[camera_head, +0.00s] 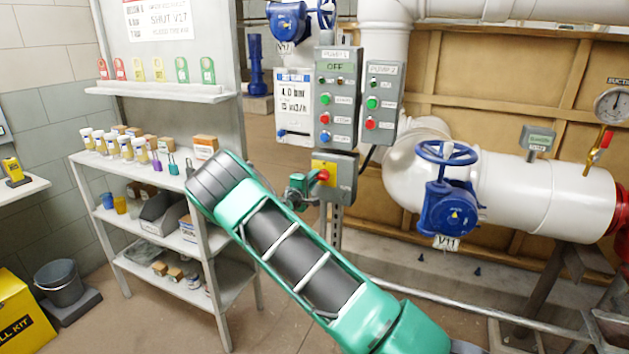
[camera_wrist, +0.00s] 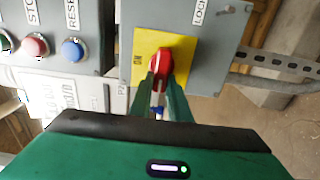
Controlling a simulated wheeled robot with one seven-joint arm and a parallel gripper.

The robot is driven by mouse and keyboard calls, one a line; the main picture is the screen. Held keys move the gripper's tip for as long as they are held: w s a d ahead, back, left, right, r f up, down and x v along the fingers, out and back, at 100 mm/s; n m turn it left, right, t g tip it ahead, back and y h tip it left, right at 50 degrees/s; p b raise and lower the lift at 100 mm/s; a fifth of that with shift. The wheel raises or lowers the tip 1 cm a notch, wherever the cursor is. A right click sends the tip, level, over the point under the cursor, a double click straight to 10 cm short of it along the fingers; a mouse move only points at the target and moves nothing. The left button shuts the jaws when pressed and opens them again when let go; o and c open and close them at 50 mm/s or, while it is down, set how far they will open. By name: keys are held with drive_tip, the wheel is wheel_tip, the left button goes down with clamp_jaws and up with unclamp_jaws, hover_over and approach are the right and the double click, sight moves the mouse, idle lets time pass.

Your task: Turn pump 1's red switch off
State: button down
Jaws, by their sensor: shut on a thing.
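The red switch (camera_head: 323,175) sits on a yellow plate (camera_head: 330,167) on a grey box below pump 1's control panel (camera_head: 337,100). The panel's label reads OFF under PUMP 1. In the wrist view the red switch (camera_wrist: 160,68) stands out from the yellow plate (camera_wrist: 183,45), and the green fingers of my gripper (camera_wrist: 160,85) are shut on its handle. In the head view my gripper (camera_head: 312,184) reaches the switch from the left; its fingertips are small there. The lower part of the switch is partly hidden by the fingers.
Pump 2's panel (camera_head: 382,102) is close on the right of pump 1's. A blue handwheel valve (camera_head: 449,205) on a white pipe (camera_head: 505,185) stands further right. A shelf (camera_head: 165,188) with small items is on the left. Red and blue buttons (camera_wrist: 73,50) lie near my gripper.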

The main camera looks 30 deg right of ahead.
drive_tip(key=shift+w+a+f, duration=0.15)
drive_tip(key=shift+a+f, duration=0.15)
drive_tip(key=shift+a, duration=0.1)
drive_tip(key=c, duration=1.7)
unclamp_jaws()
drive_tip(key=shift+o, duration=0.2)
drive_tip(key=shift+d+r, duration=0.15)
drive_tip(key=shift+d, duration=0.05)
drive_tip(key=v, duration=1.1)
drive_tip(key=s+d+m+g+y, duration=0.1)
drive_tip(key=s+d+m+g, duration=0.5)
drive_tip(key=s+d, duration=0.45)
drive_tip(key=s+d+m+g+y, duration=0.4)
drive_tip(key=s, duration=1)
drive_tip(key=s+a+r+m+y, duration=0.1)
drive_tip(key=s+a+r+y, duration=0.1)
drive_tip(key=s, duration=0.8)
drive_tip(key=s+a+r+m+y, duration=0.1)
drive_tip(key=s+a+r+y, duration=0.1)
drive_tip(key=s+a+y, duration=0.2)
drive_tip(key=s+a+r+m+g+y, duration=0.1)
drive_tip(key=s+a, duration=0.7)
drive_tip(key=s, duration=0.8)
drive_tip(key=shift+a+r+m+y, duration=0.25)
drive_tip(key=shift+r+m+y, duration=0.3)
drive_tip(key=shift+y, duration=0.65)
